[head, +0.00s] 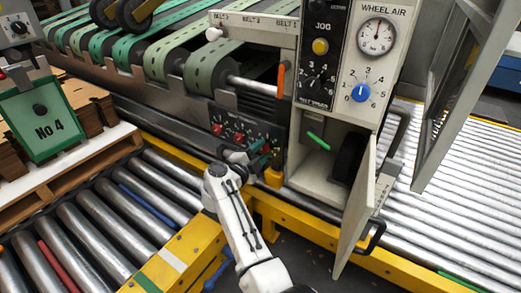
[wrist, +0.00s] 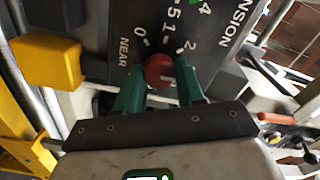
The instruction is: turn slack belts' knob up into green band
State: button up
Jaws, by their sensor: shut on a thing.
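A dark tension panel (head: 228,118) with red knobs is set in the machine below the green belts (head: 205,68). In the wrist view the red knob (wrist: 159,70) marked NEAR sits between the green fingertips of my gripper (wrist: 160,84), which is shut on it. Dial figures 0, 1 and 2 show around this knob; its pointer cannot be made out. A green mark (wrist: 194,6) lies by a 4 higher on the panel, apparently on another dial. In the head view my gripper (head: 262,150) reaches the panel's lower right.
An open cabinet door (head: 362,205) stands right of my arm, below the wheel air gauge (head: 377,36). An orange lever (head: 281,80) hangs above the panel. A yellow rail (head: 185,255) and rollers (head: 75,220) lie at the left and front.

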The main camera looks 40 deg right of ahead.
jog(key=m, duration=0.4)
jog(key=shift+f+m, duration=0.2)
jog(key=shift+m, duration=0.2)
jog(key=m+b, duration=0.1)
jog(key=m, duration=0.3)
jog(key=shift+m+b, duration=0.3)
jog(key=shift+b, duration=0.05)
jog(key=o, duration=1)
jog(key=p+v, duration=0.3)
jog(key=v, duration=0.7)
jog(key=shift+s+a, duration=0.15)
jog(key=shift+a, duration=0.25)
